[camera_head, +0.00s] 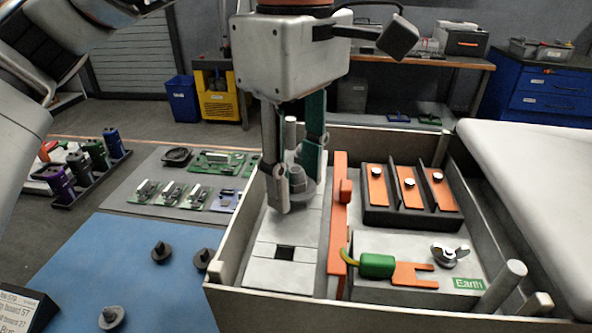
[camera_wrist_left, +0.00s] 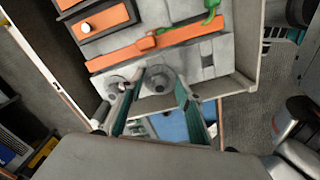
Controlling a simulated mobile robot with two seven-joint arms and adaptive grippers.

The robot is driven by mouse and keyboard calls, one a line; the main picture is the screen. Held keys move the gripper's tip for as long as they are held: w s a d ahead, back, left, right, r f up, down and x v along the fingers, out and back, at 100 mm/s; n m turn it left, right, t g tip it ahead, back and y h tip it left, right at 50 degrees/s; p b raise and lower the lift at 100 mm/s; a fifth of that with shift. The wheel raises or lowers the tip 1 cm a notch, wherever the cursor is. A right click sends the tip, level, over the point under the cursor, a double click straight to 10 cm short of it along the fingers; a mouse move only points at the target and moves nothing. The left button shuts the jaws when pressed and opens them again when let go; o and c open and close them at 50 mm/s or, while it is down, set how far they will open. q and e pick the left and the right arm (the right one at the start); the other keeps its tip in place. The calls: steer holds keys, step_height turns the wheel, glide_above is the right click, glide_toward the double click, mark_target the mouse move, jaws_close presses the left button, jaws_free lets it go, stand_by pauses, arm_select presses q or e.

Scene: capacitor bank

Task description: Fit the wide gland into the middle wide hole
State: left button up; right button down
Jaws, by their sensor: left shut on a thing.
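The wide gland (camera_head: 297,182) is a grey, round, flanged part between the fingers of my left gripper (camera_head: 293,190). My left gripper is shut on it and points down over the light grey plate (camera_head: 310,222) at the left of the open box. In the left wrist view the wide gland (camera_wrist_left: 158,80) shows between the teal fingers, at the middle of the plate. Another grey round part (camera_wrist_left: 112,86) sits on the plate beside it. The middle wide hole is hidden under the gland, and I cannot tell whether the gland is seated. My right gripper is not in view.
A small square hole (camera_head: 285,252) is in the plate's near part. Several loose grey glands, one here (camera_head: 161,252), stand on the blue mat (camera_head: 95,262). The box wall (camera_head: 243,220) rises close left of the gripper. An orange bar (camera_head: 338,235) runs close right.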

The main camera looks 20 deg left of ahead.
arm_select(q)
steer(key=shift+f, duration=0.6)
steer(key=o, duration=1.1)
